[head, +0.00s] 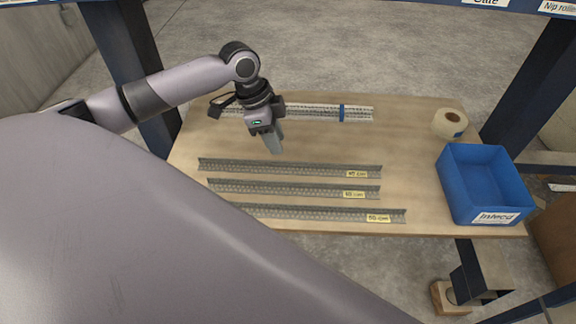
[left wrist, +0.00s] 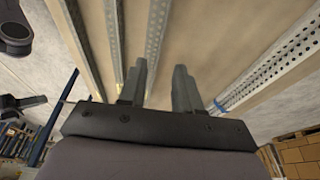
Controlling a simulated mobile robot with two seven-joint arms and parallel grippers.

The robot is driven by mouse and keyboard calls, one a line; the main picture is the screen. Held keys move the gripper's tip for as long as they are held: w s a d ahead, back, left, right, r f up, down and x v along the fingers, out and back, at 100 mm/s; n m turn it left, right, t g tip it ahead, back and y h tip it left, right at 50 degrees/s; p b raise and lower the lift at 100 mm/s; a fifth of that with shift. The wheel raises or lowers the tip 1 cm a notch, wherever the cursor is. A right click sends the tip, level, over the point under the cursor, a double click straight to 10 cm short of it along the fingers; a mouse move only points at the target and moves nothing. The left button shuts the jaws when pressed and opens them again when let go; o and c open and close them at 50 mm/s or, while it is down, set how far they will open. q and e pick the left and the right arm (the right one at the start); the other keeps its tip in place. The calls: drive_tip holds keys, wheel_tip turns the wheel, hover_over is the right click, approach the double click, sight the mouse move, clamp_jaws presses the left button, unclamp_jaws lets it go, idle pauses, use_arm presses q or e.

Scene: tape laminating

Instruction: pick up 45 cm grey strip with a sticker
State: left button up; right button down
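The grey strip with a yellow "45 cm" sticker (head: 290,167) lies flat on the table, the farthest of three similar strips. It seems to be the perforated strip nearest my fingers in the left wrist view (left wrist: 156,35); my finger covers its lower end there. My left gripper (head: 274,145) is above the table, just beyond this strip, fingers pointing down. In the left wrist view its two fingers (left wrist: 160,88) are apart with nothing between them. My right gripper is not in view.
Nearer strips are marked 40 cm (head: 290,188) and 50 cm (head: 320,212). Behind my gripper lies a pale perforated rail (head: 315,111) with a blue band. A tape roll (head: 452,121) and a blue bin (head: 462,196) stand at the right. Dark posts flank the table.

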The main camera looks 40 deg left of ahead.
sight(289, 168)
use_arm(q)
drive_tip(key=b+x, duration=0.1)
drive_tip(key=x, duration=0.1)
drive_tip(key=shift+w+d+f, duration=0.1)
drive_tip(key=shift+d+f, duration=0.15)
drive_tip(key=shift+f, duration=0.05)
drive_tip(key=b+x, duration=0.1)
drive_tip(key=x, duration=0.2)
drive_tip(key=shift+w+d+f, duration=0.15)
drive_tip(key=shift+d+f, duration=0.1)
drive_tip(key=shift+f, duration=0.25)
clamp_jaws()
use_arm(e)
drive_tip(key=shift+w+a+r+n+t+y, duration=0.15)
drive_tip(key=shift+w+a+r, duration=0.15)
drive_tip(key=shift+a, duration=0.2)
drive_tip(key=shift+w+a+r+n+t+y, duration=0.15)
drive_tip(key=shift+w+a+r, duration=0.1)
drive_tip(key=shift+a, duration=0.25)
